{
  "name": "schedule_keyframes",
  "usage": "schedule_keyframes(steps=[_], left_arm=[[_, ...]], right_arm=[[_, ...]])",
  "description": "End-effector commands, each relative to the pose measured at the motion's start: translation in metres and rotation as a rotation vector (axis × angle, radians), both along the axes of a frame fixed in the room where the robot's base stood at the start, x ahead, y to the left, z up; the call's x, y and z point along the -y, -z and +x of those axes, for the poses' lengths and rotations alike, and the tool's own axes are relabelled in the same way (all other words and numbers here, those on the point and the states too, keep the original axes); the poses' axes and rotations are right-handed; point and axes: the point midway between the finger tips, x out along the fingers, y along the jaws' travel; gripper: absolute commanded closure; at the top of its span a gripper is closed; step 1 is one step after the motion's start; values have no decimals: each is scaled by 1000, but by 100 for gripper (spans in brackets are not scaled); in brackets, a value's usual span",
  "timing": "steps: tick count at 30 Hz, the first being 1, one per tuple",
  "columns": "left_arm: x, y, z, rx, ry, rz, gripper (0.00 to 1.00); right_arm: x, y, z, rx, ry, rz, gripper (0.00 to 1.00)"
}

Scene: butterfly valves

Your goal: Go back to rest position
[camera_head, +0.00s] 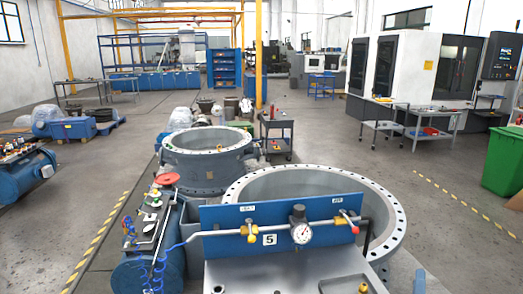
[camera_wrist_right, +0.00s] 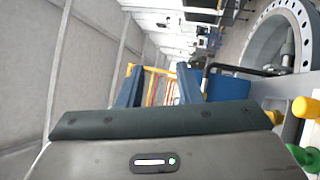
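My right gripper (camera_wrist_right: 157,82) shows in the right wrist view with its two blue fingers apart and nothing between them. My left gripper is not in view. The blue valve panel (camera_head: 340,232) stands upright at the front, marked 5.
A large grey flanged ring (camera_head: 233,192) stands right behind the panel, with another ring (camera_head: 208,142) farther back. A blue tank with hoses (camera_head: 150,262) is at the left. Yellow and green knobs (camera_wrist_right: 305,107) lie close to the gripper's right in the wrist view. Floor is open at right.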

Motion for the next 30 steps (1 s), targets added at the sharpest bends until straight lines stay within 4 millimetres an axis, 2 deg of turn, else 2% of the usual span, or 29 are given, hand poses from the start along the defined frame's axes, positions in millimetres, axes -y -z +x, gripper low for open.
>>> schedule_keyframes(steps=[1,3,6,8,12,15,19,27,29,30], left_arm=[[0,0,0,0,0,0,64],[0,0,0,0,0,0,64],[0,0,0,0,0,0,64],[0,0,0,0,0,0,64],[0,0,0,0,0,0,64],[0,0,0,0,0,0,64],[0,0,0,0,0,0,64],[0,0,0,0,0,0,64],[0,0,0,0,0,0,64],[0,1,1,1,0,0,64]], right_arm=[[8,14,-18,-9,28,139,68],[17,36,-42,-28,73,347,68],[22,73,-77,-85,144,636,68],[19,97,-100,-135,191,802,68],[-4,143,-152,-276,296,1131,68],[-22,162,-182,-368,350,1288,68],[-46,178,-215,-482,410,1438,68],[-92,190,-274,-705,506,1655,68],[-101,193,-286,-750,526,1689,68],[-98,206,-279,-745,529,1684,68]])
